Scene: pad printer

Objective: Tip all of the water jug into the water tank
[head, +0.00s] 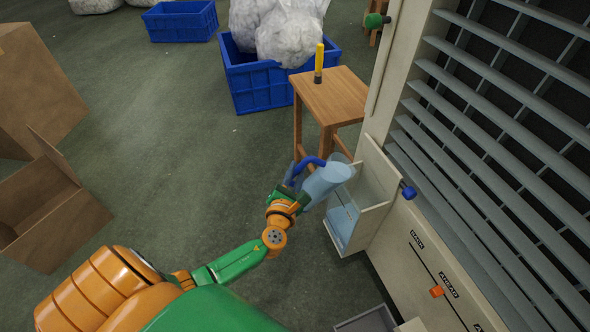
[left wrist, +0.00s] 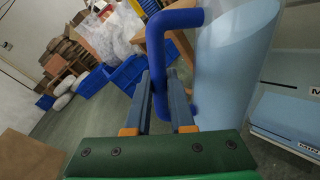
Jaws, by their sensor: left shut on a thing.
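The water jug (head: 324,182) is a pale blue, see-through cylinder with a thick dark blue handle. It leans to the right in the head view, one end close to the water tank. My left gripper (head: 296,181) is shut on the blue handle (left wrist: 184,62); the jug body (left wrist: 232,70) shows beside it in the left wrist view. The water tank (head: 374,220) is a cream-edged open bin on the machine's side, with pale blue water low inside. The jug hides part of its rim. I cannot tell how much water the jug holds. My right gripper is out of view.
A wooden stool (head: 335,97) with a yellow and black object (head: 319,62) stands behind the tank. The slatted machine (head: 500,130) fills the right side. Blue crates (head: 262,88) and cardboard boxes (head: 45,215) stand around.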

